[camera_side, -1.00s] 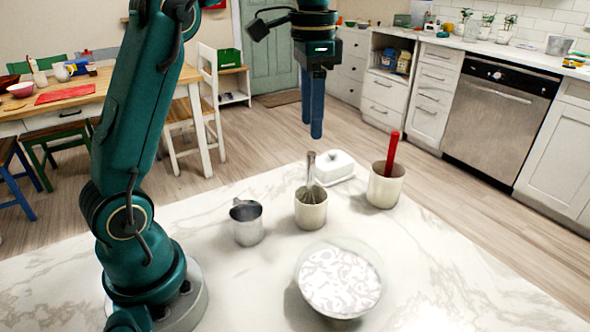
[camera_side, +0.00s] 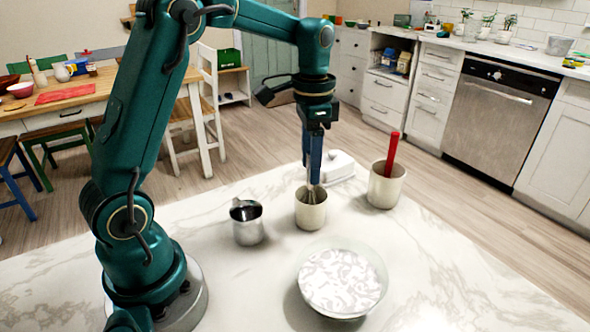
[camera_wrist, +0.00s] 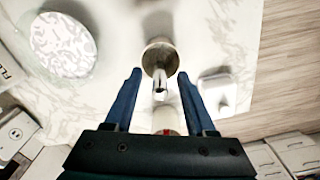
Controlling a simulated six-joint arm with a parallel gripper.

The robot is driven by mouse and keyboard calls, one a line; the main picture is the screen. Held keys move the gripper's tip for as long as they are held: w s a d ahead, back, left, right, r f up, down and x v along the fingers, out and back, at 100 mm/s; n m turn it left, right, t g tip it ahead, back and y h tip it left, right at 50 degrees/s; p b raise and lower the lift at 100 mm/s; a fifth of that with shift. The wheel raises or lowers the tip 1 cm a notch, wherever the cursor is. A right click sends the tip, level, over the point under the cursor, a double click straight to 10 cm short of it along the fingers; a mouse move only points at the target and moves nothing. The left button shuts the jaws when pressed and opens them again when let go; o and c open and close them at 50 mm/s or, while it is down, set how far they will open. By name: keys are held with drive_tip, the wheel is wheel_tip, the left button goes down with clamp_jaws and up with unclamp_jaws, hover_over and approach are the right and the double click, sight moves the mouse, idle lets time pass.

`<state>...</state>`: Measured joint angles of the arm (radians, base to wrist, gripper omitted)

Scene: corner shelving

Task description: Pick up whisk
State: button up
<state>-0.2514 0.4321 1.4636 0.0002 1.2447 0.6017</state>
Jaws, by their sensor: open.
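The whisk (camera_side: 311,196) stands handle up in a cream cup (camera_side: 310,214) on the marble counter. In the wrist view the metal whisk handle (camera_wrist: 159,84) points up between my fingers, with the cup rim (camera_wrist: 160,56) beyond it. My gripper (camera_side: 313,172) is above the cup, its blue fingers pointing down on either side of the handle. In the wrist view my gripper (camera_wrist: 160,84) is open, with a gap between each finger and the handle. In the side view the fingers hide most of the handle.
A cream cup with a red-handled tool (camera_side: 387,184) stands to the right. A white lidded butter dish (camera_side: 340,166) is close behind the whisk cup. A metal mug (camera_side: 246,222) is to the left, and a bowl with white contents (camera_side: 342,280) is in front.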

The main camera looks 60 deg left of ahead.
sight(310, 186)
drive_tip(key=shift+f, duration=1.9)
clamp_jaws()
drive_tip(key=shift+r, duration=0.2)
